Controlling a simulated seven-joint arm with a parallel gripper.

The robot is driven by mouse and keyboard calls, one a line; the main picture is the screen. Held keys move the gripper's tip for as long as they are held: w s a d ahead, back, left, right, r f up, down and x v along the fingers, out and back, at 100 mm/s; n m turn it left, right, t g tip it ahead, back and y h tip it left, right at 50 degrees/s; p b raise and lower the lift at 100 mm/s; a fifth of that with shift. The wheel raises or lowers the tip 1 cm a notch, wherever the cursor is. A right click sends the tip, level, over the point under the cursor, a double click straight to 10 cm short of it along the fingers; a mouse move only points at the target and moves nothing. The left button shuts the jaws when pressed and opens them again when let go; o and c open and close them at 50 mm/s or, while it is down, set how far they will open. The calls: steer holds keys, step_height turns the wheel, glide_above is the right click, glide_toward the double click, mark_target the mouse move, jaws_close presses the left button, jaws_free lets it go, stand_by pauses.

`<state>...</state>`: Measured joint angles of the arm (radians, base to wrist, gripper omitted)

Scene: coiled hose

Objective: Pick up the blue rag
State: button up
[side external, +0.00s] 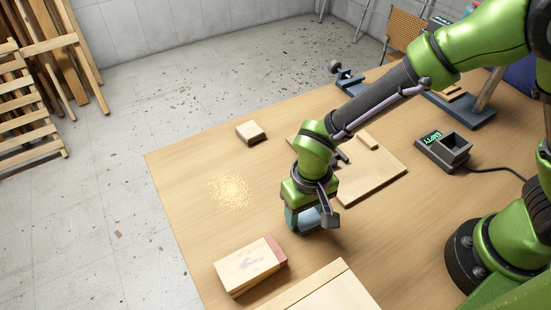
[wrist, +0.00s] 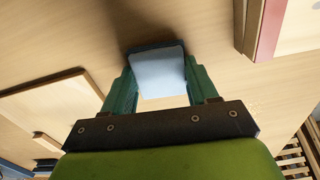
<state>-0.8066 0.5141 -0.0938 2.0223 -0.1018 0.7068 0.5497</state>
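The blue rag (wrist: 157,68) shows in the wrist view as a pale blue, square-looking folded piece with a darker blue far edge. My gripper (wrist: 158,75) has its two green fingers wide apart, one on each side of the rag. The rag fills the gap between the fingertips, and I cannot tell whether the fingers press on it. In the side view my gripper (side external: 306,218) points down, low over the wooden table, and its fingers mostly hide the rag.
A wooden block with a reddish end (side external: 250,265) lies in front of my gripper to the left. A flat board (side external: 365,180) lies behind it. A small block (side external: 251,132) and sawdust (side external: 232,191) are at left. A grey device (side external: 443,152) stands at right.

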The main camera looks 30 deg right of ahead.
mark_target(305, 215)
steer(key=c, duration=0.3)
step_height(305, 215, up, 10)
steer(key=shift+r, duration=0.1)
stand_by(0.3)
